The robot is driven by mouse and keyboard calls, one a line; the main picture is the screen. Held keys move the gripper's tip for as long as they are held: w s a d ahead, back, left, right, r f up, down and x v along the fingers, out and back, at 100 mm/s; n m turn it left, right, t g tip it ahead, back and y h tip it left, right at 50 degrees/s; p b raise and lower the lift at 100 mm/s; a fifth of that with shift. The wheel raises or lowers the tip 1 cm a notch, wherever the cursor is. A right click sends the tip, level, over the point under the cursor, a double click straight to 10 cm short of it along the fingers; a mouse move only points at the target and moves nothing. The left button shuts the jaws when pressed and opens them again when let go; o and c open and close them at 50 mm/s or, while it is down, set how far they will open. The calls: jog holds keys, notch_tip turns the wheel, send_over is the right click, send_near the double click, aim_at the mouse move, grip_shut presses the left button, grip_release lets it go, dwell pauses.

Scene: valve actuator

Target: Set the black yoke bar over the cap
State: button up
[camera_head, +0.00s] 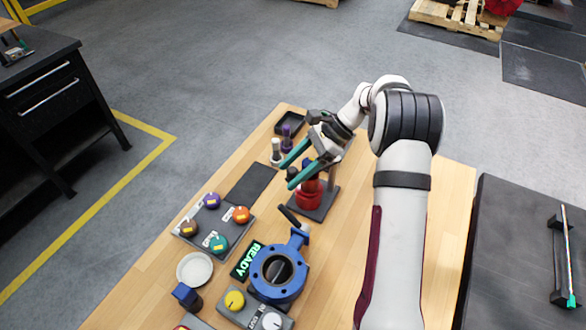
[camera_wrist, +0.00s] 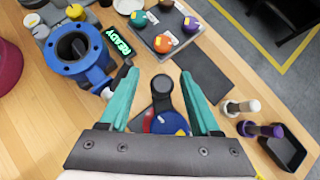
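My gripper (camera_head: 288,173) is open, with its two teal fingers spread and pointing down-left over the bench. In the wrist view its fingertips (camera_wrist: 158,74) stand either side of a black bar with a rounded end (camera_wrist: 162,88), which looks like the yoke bar; I see no finger touching it. Its dark end also shows near the fingertips in the head view (camera_head: 290,173). Behind the bar is a round blue and red top (camera_wrist: 168,122), partly hidden by the bar and gripper; I cannot tell whether it is the cap. A red body (camera_head: 308,197) stands on a dark base plate below my gripper.
A blue flanged valve (camera_head: 280,272) with a black lever (camera_head: 289,215) stands nearer, beside a green READY sign (camera_head: 247,260). A grey tray with several coloured knobs (camera_head: 215,227), a bare black mat (camera_head: 250,184), white and purple bottles (camera_wrist: 262,130) and a black tray (camera_head: 290,122) surround it.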

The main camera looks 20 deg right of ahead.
jog(key=v, duration=1.5)
jog(key=shift+d+r, duration=0.3)
jog(key=s+a+r+n+g+h, duration=0.1)
jog(key=s+a+r+n+h, duration=0.4)
jog(key=s+a, duration=0.7)
jog(key=s+a+f+n+h, duration=0.1)
jog(key=s+a+f+n, duration=0.2)
jog(key=s, duration=0.6)
jog(key=s+a+f+n+t+h, duration=0.1)
jog(key=s+a+f+n, duration=0.3)
jog(key=s, duration=0.6)
jog(key=shift+f, duration=0.65)
